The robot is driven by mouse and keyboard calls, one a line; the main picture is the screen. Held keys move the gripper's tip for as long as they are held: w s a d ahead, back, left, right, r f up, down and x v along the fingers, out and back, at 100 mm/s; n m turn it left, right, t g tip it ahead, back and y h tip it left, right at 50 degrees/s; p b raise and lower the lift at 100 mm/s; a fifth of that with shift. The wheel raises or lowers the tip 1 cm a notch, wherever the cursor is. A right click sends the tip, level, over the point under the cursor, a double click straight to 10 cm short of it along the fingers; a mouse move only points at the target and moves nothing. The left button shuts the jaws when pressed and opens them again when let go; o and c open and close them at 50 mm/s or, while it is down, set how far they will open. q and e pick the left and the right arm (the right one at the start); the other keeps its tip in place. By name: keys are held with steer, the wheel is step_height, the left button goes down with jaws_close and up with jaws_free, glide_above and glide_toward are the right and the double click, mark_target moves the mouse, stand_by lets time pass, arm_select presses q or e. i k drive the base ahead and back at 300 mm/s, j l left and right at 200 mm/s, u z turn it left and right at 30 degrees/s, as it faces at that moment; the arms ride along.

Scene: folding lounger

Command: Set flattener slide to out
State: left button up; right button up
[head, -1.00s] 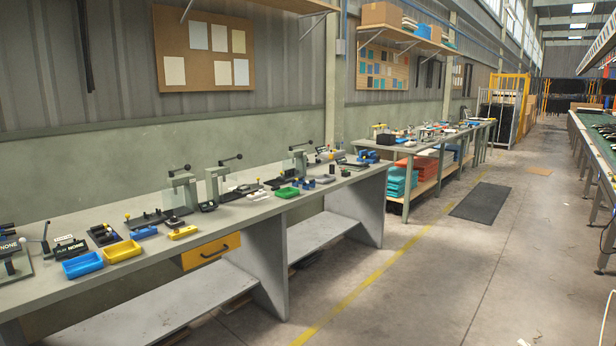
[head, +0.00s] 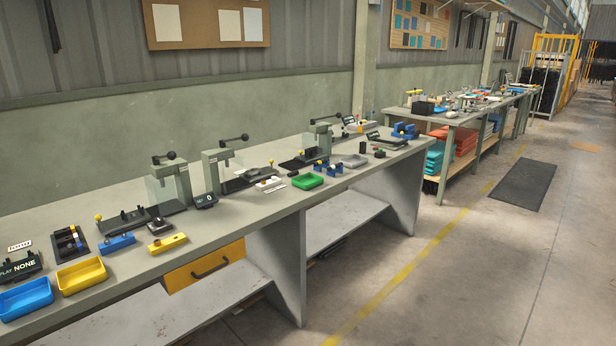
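No part is clearly marked as the flattener slide, and I cannot tell its setting at this size. Several lever presses stand on the long grey workbench (head: 226,222). A left press (head: 175,182) has a clear guard panel, a second press (head: 214,170) stands just right of it, and a third press (head: 322,140) is farther along. Low dark fixtures lie at their feet, one with a yellow knob (head: 125,218) and one dark base (head: 245,180) beside the second press. Neither of my grippers shows in the head view.
Blue (head: 26,298), yellow (head: 82,276) and green (head: 307,181) trays sit on the bench. A black sign (head: 20,266) reads "PLAY NONE". A yellow drawer (head: 204,266) hangs below the top. A second bench (head: 452,115) stands beyond. The floor to the right (head: 440,285) is open.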

mark_target(308, 157)
steer(key=i+z, duration=0.2)
steer(key=i, duration=0.45)
steer(key=i+z, duration=0.15)
steer(key=i, duration=0.5)
steer(key=i+j+z, duration=0.2)
steer(key=i, duration=0.45)
steer(key=i+u, duration=0.25)
steer(key=i+l+u, duration=0.15)
steer(key=i+u, duration=0.15)
steer(key=i, duration=0.2)
